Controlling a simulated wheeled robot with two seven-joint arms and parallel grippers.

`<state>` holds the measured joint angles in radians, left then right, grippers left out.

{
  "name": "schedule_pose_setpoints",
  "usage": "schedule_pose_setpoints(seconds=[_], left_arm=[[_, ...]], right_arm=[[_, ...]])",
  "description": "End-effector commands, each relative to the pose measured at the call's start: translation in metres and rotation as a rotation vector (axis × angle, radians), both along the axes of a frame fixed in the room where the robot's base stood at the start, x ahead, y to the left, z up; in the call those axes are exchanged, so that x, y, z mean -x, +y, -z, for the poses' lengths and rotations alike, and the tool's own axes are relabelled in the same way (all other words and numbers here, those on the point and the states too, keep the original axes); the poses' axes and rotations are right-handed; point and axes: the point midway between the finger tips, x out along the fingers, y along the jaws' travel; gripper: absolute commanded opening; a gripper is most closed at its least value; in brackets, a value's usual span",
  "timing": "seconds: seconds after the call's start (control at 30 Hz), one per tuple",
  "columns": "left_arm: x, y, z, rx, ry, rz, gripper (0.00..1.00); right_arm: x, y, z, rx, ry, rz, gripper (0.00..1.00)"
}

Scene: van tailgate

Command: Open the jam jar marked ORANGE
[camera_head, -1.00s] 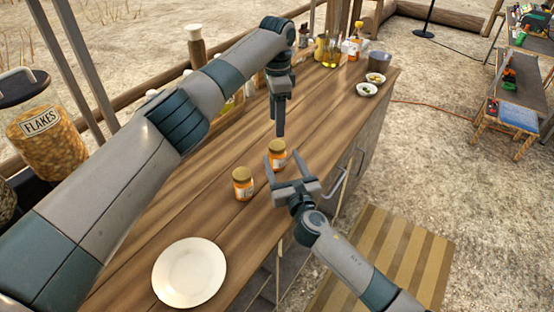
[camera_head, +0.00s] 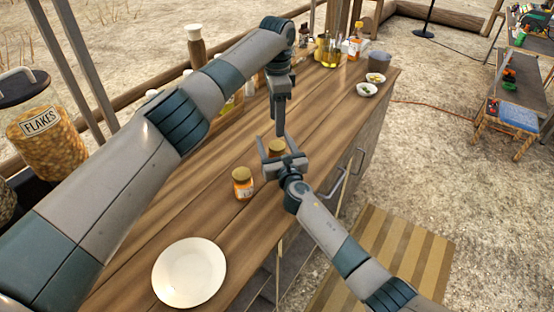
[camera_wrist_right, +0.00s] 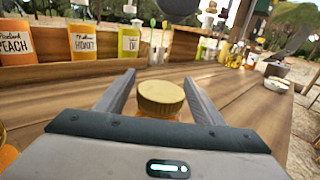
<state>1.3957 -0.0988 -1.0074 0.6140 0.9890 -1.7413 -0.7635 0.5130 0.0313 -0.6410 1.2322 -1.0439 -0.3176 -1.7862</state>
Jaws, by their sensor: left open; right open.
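A jam jar with a gold lid (camera_head: 276,146) stands upright on the wooden counter (camera_head: 215,215). The lid also shows in the right wrist view (camera_wrist_right: 162,97), between the open fingers of my right gripper (camera_wrist_right: 160,86); its label is hidden. In the head view my right gripper (camera_head: 279,143) reaches around this jar from the front. A second jar (camera_head: 242,183), with orange contents and a gold lid, stands nearer the plate; its label is too small to read.
A white plate (camera_head: 189,273) lies at the near end. Two small bowls (camera_head: 367,89) stand at the far right end. Bottles and a FLAKES jar (camera_head: 47,138) line the back. The right wrist view shows PEACH (camera_wrist_right: 16,42) and HONEY (camera_wrist_right: 92,42) containers.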

Motion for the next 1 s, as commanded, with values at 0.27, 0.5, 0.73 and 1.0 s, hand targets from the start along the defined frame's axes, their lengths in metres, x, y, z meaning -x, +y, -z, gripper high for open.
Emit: schedule_pose_setpoints(seconds=[0.27,0.5,0.73,1.0], left_arm=[[0.0000,-0.0001,0.0000,0.000,0.000,0.000,0.55],[0.0001,-0.0006,0.0001,0.000,0.000,0.001,0.55],[0.0003,-0.0016,0.0005,0.000,0.001,0.001,0.55],[0.0001,-0.0006,0.0000,-0.004,0.002,0.000,0.55]], right_arm=[[0.0002,0.0001,-0.0002,0.000,0.000,0.000,0.21],[0.0003,0.0001,-0.0001,0.000,0.000,0.000,0.00],[0.0004,0.0001,0.0000,0.000,0.000,0.000,0.00],[0.0004,0.0000,0.0001,0.000,0.000,0.000,0.00]])
